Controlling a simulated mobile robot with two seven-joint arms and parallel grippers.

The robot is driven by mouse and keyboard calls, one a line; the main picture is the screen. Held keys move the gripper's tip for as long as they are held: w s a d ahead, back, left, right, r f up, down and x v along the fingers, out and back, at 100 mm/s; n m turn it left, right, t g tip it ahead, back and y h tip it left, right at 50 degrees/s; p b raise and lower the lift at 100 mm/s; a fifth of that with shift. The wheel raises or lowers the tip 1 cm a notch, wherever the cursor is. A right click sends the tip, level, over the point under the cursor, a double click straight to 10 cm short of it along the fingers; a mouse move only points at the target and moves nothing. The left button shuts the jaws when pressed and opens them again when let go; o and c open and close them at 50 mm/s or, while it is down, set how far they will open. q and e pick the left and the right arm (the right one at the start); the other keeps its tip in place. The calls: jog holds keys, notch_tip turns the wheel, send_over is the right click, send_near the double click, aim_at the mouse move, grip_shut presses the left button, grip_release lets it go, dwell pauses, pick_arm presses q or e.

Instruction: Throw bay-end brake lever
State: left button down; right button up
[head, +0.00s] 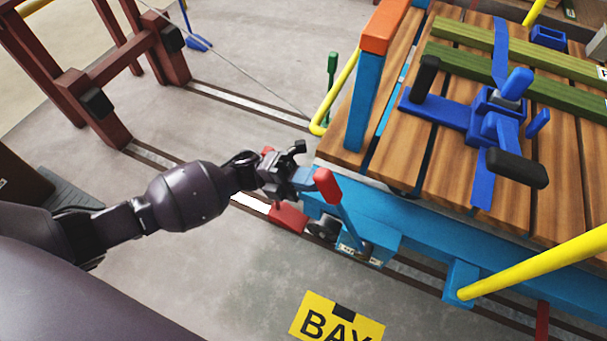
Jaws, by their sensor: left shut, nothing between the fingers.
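The brake lever is a blue bar with a red grip (328,186), and it rises from a light blue bracket (372,244) at the near end of the cart frame. It leans up and to the left in the head view. My left gripper (300,172) is just left of the red grip, shut and with nothing held. Its fingertips are close to the grip; I cannot tell whether they touch it. My right gripper is not in view.
The wood-decked cart (395,140) carries a blue clamp (490,115) and green beams. A red block (288,217) sits on the rail below my gripper. A yellow BAY sign (312,308) is in front. A yellow bar (540,262) sticks out at right. A dark red buffer frame (95,135) stands at left.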

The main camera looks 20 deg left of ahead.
aim_at(326, 182)
pick_arm(q)
jog(key=shift+w+d+r+y+p, duration=0.1)
jog(key=shift+d+r+y+p, duration=0.3)
jog(key=shift+d+r+p, duration=0.5)
jog(key=shift+d+r+y+p, duration=0.3)
jog(key=shift+d+p, duration=0.1)
jog(key=shift+d, duration=0.1)
jog(key=shift+d+f, duration=0.1)
jog(key=shift+f, duration=0.2)
